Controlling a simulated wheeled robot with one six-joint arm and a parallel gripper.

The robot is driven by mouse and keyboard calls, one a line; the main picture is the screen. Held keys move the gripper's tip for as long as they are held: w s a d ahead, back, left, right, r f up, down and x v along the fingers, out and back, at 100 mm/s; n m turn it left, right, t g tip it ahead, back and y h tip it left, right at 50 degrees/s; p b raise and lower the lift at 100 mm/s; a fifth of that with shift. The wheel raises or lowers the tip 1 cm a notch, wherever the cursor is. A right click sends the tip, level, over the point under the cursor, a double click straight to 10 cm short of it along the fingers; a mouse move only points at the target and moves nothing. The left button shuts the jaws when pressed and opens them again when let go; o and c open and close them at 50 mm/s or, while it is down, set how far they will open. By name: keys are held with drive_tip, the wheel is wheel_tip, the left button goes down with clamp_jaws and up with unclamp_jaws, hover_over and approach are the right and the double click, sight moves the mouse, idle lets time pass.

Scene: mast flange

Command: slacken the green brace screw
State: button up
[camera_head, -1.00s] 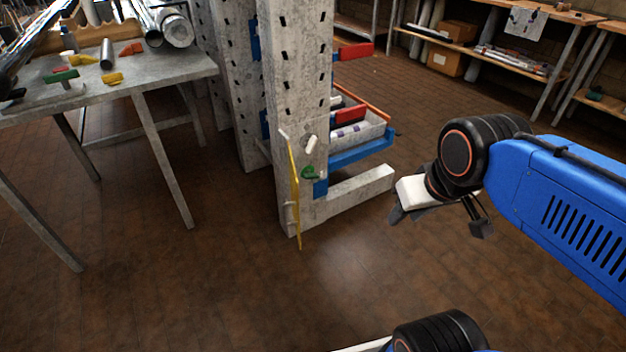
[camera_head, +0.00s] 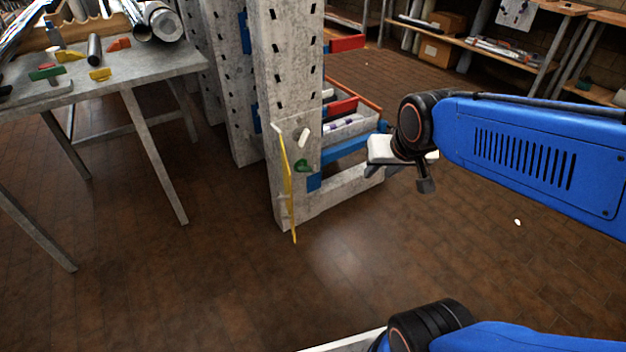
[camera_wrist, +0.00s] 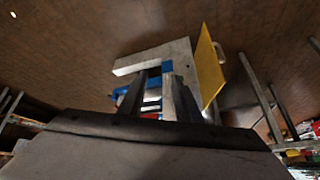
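The green brace screw (camera_head: 303,166) is a small green knob low on the front face of the grey upright post (camera_head: 291,70), below a white handle (camera_head: 304,137). A thin yellow strip (camera_head: 287,180) stands beside it along the post. My gripper (camera_head: 398,178) is to the right of the screw, clearly apart from it and holding nothing that I can see. In the wrist view my gripper (camera_wrist: 160,92) has two dark fingers with a gap between them, through which part of the rack shows. The green screw cannot be made out in the wrist view; the yellow panel (camera_wrist: 209,68) shows there.
A grey foot (camera_head: 345,190) extends right from the post's base. A blue-edged tray (camera_head: 345,150) sits behind the post. A grey table (camera_head: 120,78) with tools and coloured parts stands left. The brown floor before the post is clear.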

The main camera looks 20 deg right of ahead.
drive_tip(key=w+f+m+t, duration=0.1)
drive_tip(key=w+f+m, duration=0.1)
drive_tip(key=w, duration=0.7)
drive_tip(key=w+f+m+t, duration=0.2)
drive_tip(key=w, duration=0.8)
drive_tip(key=m+t+y, duration=0.5)
drive_tip(key=m+t, duration=0.1)
drive_tip(key=m, duration=0.3)
hover_over(305, 169)
drive_tip(key=s+d, duration=0.3)
drive_tip(key=s, duration=0.1)
wheel_tip(305, 169, down, 25)
drive_tip(key=f, duration=0.2)
drive_tip(key=s+f+m+t, duration=0.1)
drive_tip(key=f, duration=0.1)
drive_tip(key=f+m, duration=0.1)
drive_tip(key=f, duration=0.1)
drive_tip(key=shift+s+a+y, duration=0.35)
drive_tip(key=shift+a+y, duration=0.05)
drive_tip(key=shift+m+t, duration=0.4)
drive_tip(key=shift+m, duration=0.1)
drive_tip(key=shift+f+x, duration=0.2)
drive_tip(key=shift+x, duration=1.35)
drive_tip(key=shift+f+x, duration=0.2)
drive_tip(key=shift+x, duration=1.35)
drive_tip(key=shift+w+a, duration=0.1)
drive_tip(key=shift+a, duration=0.05)
drive_tip(key=shift+c, duration=1.1)
clamp_jaws()
